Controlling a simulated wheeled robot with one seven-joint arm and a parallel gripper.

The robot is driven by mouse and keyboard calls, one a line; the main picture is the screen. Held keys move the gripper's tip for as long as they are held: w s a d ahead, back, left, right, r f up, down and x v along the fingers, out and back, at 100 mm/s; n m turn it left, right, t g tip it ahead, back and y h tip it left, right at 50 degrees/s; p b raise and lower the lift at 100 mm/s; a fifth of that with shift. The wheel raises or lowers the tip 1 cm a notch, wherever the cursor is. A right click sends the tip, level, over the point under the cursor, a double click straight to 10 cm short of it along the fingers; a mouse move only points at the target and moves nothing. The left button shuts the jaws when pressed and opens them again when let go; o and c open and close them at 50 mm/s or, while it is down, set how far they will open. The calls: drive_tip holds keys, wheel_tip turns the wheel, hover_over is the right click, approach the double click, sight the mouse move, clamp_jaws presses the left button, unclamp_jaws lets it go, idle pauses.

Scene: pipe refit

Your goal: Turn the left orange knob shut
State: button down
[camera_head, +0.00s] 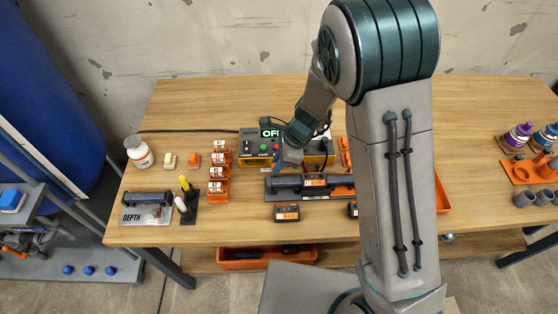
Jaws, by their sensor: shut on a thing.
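The dark pipe fixture (283,187) lies near the front middle of the wooden table, with a grey pipe along it. Orange parts (343,191) show toward its right end, partly behind my arm. My gripper (288,165) points down over the fixture's left half, its jaws closed, small in the picture. It appears shut on the left orange knob, which it hides. I cannot see how far the knob is turned.
Orange numbered holders (218,172) stand left. A battery (287,213) lies in front of the fixture. A depth gauge block (146,207) sits far left. My arm hides the table's right middle.

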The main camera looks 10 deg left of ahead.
drive_tip(key=n+g, duration=0.1)
drive_tip(key=n, duration=0.2)
drive_tip(key=shift+w+a, duration=0.1)
drive_tip(key=shift+w, duration=0.1)
drive_tip(key=n+g+h, duration=0.1)
drive_tip(key=n, duration=0.2)
drive_tip(key=n+g, duration=0.1)
drive_tip(key=n, duration=0.1)
drive_tip(key=shift+w+a+n+h, duration=0.15)
drive_tip(key=shift+n+h, duration=0.25)
drive_tip(key=n+h, duration=0.1)
drive_tip(key=n, duration=0.3)
drive_tip(key=shift+a+n+h, duration=0.2)
drive_tip(key=shift+n+h, duration=0.1)
drive_tip(key=shift+h, duration=0.1)
drive_tip(key=shift+a+n+h+b, duration=0.2)
drive_tip(key=shift+n+h+b, duration=0.45)
drive_tip(key=shift+n, duration=1.55)
drive_tip(key=c, duration=1.3)
unclamp_jaws()
